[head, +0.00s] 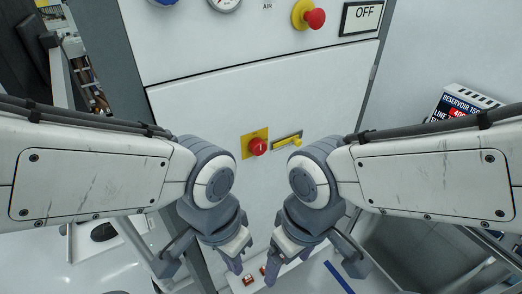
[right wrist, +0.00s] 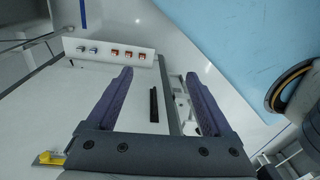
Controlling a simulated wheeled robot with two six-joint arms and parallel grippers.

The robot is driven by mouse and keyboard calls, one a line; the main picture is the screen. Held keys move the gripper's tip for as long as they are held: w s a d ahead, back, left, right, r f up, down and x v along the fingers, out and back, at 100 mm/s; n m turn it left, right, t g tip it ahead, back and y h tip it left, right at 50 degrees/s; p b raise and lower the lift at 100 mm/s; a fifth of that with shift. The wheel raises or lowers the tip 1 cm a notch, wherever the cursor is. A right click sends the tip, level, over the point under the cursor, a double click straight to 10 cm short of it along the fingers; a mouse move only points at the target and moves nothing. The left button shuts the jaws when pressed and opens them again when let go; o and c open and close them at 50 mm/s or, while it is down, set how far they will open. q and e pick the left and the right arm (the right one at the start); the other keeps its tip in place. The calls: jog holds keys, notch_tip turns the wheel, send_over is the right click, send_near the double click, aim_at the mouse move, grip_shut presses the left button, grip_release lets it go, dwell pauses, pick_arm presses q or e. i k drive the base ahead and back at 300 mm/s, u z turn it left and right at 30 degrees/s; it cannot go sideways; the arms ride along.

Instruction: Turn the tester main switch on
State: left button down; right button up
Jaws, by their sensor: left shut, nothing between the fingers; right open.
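A red knob with a white mark (head: 258,146) sits on a yellow plate on the lower white cabinet panel; it looks like the main switch. A yellow handle in a dark slot (head: 288,142) is just right of it. My left gripper (head: 237,262) is shut and empty, below the knob. My right gripper (head: 279,266) is open and empty, below and right of the knob; its spread fingers show in the right wrist view (right wrist: 158,73). Neither gripper touches the knob. A yellow part (right wrist: 48,158) shows at the lower left of the right wrist view, partly cut off.
A red button on a yellow base (head: 314,18) and an OFF display (head: 361,16) are on the upper panel. A ledge with several small red and grey switches (right wrist: 110,52) lies beyond my right fingers. A reservoir sign (head: 462,105) is at the right.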

aim_at(257, 146)
jog(key=u, duration=1.7)
jog(key=k, duration=0.9)
jog(key=z, duration=1.8)
